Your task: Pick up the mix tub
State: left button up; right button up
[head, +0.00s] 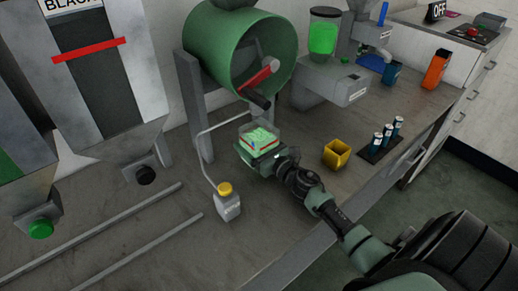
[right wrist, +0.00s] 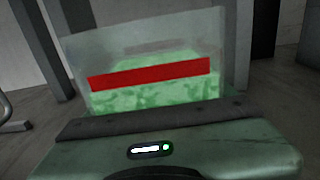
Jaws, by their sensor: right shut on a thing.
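The mix tub (head: 259,134) is a clear box partly filled with green granules, with a red line around it. It stands upright on the bench in front of the green drum, or just above it; I cannot tell which. It fills the middle of the right wrist view (right wrist: 150,98), with the red band across its side. My right gripper (head: 258,149) reaches in from the lower right and is shut on the mix tub. Its fingertips are mostly hidden. My left gripper is in neither view.
The green drum mixer (head: 215,48) stands behind the tub. A yellow-capped bottle (head: 229,208) stands front left, a yellow cup (head: 336,154) to the right. Several small blue canisters stand on a dark mat (head: 368,155). Rails (head: 95,235) lie at left; the bench's front middle is clear.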

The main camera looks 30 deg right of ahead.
jog(key=shift+r, duration=0.25)
